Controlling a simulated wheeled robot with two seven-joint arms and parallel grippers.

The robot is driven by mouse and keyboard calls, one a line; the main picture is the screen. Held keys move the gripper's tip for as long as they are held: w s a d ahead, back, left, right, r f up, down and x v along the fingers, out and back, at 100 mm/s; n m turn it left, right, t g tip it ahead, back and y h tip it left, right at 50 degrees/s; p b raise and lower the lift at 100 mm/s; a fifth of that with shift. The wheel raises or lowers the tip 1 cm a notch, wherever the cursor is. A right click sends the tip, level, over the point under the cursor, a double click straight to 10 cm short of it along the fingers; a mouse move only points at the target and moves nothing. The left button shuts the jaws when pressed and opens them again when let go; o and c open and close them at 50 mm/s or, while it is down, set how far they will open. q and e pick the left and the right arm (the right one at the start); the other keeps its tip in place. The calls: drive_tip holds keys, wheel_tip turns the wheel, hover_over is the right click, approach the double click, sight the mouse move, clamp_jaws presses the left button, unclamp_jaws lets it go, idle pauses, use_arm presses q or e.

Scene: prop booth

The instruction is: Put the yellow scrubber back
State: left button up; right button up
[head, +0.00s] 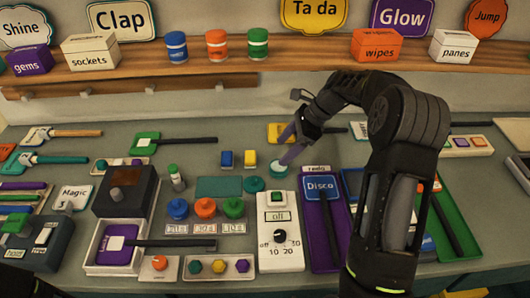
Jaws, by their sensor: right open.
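What looks like the yellow scrubber (276,130) lies on the counter toward the back, right of the middle. It has a yellow head and a black handle running right, partly hidden by my right gripper. My right gripper (287,147) is open, with lavender fingers pointing left and down. It is over or just in front of the yellow head; I cannot tell whether it touches. Nothing shows held between the fingers.
A white tray (92,268) holds a purple black-handled tool. A purple tray (314,258) holds a blue "Disco" paddle. A green tray (466,246) is partly behind my right arm. Knobs, buttons and a dial box (280,240) crowd the middle. A shelf (200,72) runs along the back.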

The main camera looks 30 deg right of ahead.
drive_tip(key=d, duration=0.1)
drive_tip(key=s+d, duration=0.2)
drive_tip(key=shift+d+b, duration=0.35)
